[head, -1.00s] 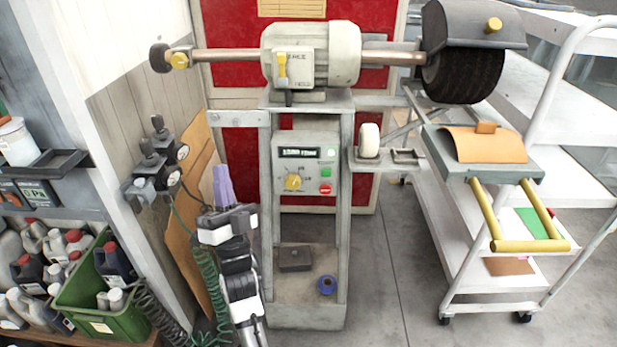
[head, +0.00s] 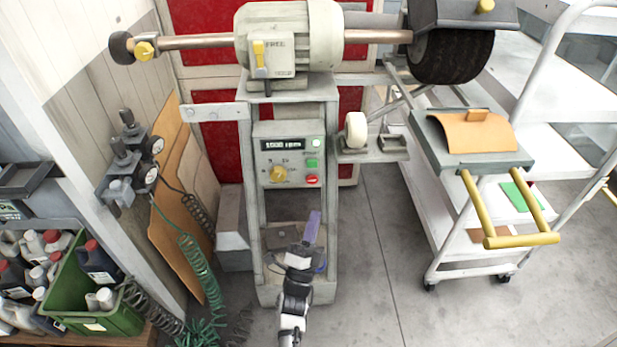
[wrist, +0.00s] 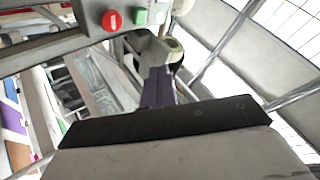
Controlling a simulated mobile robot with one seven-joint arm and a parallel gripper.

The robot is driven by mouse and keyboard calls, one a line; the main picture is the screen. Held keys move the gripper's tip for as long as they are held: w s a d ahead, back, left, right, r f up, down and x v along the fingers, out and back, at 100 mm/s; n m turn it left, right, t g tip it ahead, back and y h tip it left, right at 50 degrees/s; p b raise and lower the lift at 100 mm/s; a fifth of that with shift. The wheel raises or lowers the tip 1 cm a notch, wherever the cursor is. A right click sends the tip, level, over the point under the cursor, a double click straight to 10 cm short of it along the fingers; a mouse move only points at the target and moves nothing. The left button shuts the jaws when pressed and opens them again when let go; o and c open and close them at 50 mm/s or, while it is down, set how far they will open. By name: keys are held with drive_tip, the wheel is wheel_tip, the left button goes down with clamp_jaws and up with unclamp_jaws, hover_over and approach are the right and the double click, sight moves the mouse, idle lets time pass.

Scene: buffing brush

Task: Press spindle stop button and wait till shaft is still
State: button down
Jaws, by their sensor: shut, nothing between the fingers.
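The red stop button (head: 312,180) is at the lower right of the grey control box (head: 272,160), under a square green button (head: 312,163). The red button also shows large at the top of the wrist view (wrist: 112,20). The box's display (head: 283,145) seems to read 1000 rpm. The copper-coloured shaft (head: 195,42) runs out both sides of the motor (head: 315,35); I cannot tell from the frames whether it turns. My gripper (head: 314,216), with purple fingers, is shut and empty, below the box and apart from the button. The fingers show in the wrist view (wrist: 158,88).
A large black wheel (head: 455,55) is at the shaft's right end. A small shelf (head: 385,155) with a white roller (head: 355,130) juts out right of the box. A white cart (head: 450,225) stands right. Hoses (head: 190,260) and a green crate (head: 65,290) are left.

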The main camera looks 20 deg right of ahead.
drive_tip(key=b, duration=0.2)
approach(314, 177)
wheel_tip(314, 177, up, 4)
drive_tip(key=d, duration=0.2)
drive_tip(key=shift+w+d, duration=0.25)
drive_tip(key=shift+w, duration=0.8)
drive_tip(key=shift+w, duration=0.1)
idle(1.1)
drive_tip(key=shift+w+d+r+b, duration=0.1)
drive_tip(key=shift+w+d+b, duration=0.05)
drive_tip(key=shift+w+b, duration=0.3)
drive_tip(key=shift+w+d+b, duration=0.1)
drive_tip(key=shift+w+b, duration=0.15)
drive_tip(key=shift+b, duration=0.15)
idle(0.4)
drive_tip(key=shift+s, duration=0.15)
drive_tip(key=shift+s+a, duration=0.25)
drive_tip(key=shift+s, duration=0.4)
